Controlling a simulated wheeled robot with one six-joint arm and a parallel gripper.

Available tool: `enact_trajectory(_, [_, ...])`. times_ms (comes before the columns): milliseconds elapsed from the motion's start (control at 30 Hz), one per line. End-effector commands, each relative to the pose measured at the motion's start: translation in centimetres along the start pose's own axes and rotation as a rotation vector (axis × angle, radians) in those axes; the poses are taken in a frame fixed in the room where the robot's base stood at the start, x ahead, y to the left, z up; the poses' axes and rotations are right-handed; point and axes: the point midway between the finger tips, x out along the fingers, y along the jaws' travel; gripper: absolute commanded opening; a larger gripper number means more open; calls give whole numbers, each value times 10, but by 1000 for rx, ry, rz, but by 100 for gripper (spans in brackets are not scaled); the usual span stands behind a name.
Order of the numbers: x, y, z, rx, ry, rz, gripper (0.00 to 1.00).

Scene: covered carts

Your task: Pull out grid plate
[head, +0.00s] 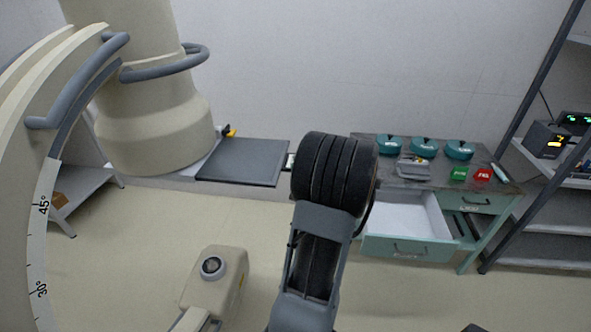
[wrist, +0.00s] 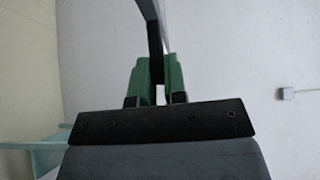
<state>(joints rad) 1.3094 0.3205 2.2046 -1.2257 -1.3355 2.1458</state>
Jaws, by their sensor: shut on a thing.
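A flat dark grey plate (head: 242,162), which looks like the grid plate, lies level beside the beige machine column, to the left of my arm in the head view. In the wrist view my gripper (wrist: 157,92) has its two green fingers closed on a thin dark piece (wrist: 152,22). This piece is seen nearly edge-on and runs up out of the picture, with a pale strip along its right side. It appears to be the grid plate. In the head view my arm hides the fingers and the place where they grip.
A beige curved machine with grey handrails (head: 165,68) fills the left. A bench (head: 440,168) with an open drawer (head: 408,222) and several teal round containers stands right. A beige pedestal unit (head: 213,275) stands front left. Shelving (head: 560,165) is far right. Floor between is clear.

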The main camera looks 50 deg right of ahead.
Motion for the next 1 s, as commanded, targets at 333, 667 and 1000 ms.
enact_trajectory(333, [-9,-1,-7,0,1,-2,0])
enact_trajectory(667, [-17,-1,-13,0,2,-2,0])
enact_trajectory(1000, [-21,-1,-16,-1,1,-3,0])
